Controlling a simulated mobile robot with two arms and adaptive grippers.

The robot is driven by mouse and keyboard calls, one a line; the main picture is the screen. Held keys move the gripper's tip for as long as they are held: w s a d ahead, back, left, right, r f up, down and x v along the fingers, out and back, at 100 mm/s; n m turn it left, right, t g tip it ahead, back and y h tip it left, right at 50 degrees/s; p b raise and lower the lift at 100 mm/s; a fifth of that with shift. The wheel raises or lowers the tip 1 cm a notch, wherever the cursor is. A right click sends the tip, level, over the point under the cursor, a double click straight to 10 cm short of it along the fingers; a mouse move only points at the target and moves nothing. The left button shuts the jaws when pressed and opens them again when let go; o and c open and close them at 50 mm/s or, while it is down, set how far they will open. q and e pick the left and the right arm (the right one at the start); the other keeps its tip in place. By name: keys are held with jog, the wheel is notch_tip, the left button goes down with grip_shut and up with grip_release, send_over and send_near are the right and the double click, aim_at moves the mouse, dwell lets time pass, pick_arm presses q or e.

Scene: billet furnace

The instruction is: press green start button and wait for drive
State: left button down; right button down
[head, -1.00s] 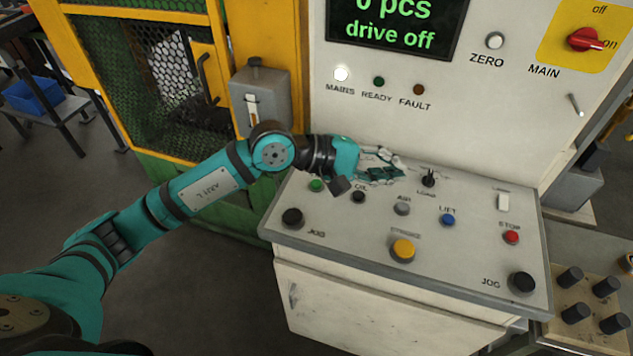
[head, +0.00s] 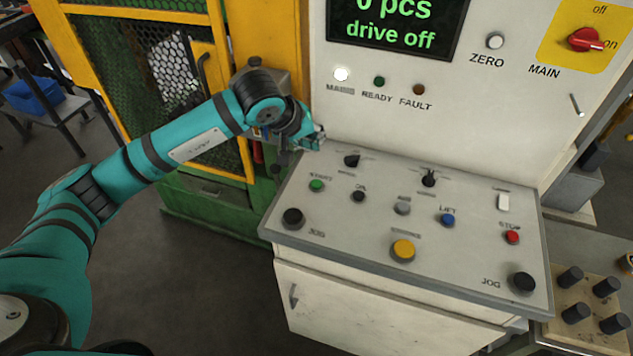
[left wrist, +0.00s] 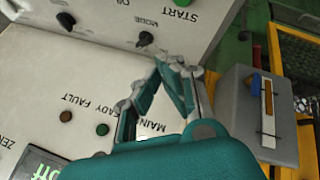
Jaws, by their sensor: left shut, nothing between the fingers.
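The green start button (head: 317,185) is at the upper left of the sloped control panel (head: 350,225), under the word START. It also shows at the top edge of the left wrist view (left wrist: 184,3). My left gripper (head: 318,138) is shut and empty, in the air above and behind the button, near the panel's back left corner, not touching the button. In the left wrist view its fingers (left wrist: 165,70) point toward the panel. The display (head: 395,25) reads "0 pcs" and "drive off". The MAINS lamp (head: 341,74) is lit white; the READY lamp (head: 379,81) looks dark green. My right gripper is not in view.
Near the start button are a black button (head: 358,196) and the mode knob (head: 352,160). A red stop button (head: 512,237) is at the panel's right.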

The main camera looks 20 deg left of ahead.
aim_at(314, 180)
pick_arm(q)
notch_tip(314, 180, down, 8)
jog(key=b, duration=0.5)
jog(key=shift+f, duration=0.45)
jog(key=shift+r, duration=0.1)
dwell(0.7)
jog(key=shift+b, duration=0.35)
jog(key=shift+f+b, duration=0.45)
jog(key=shift+b, duration=0.1)
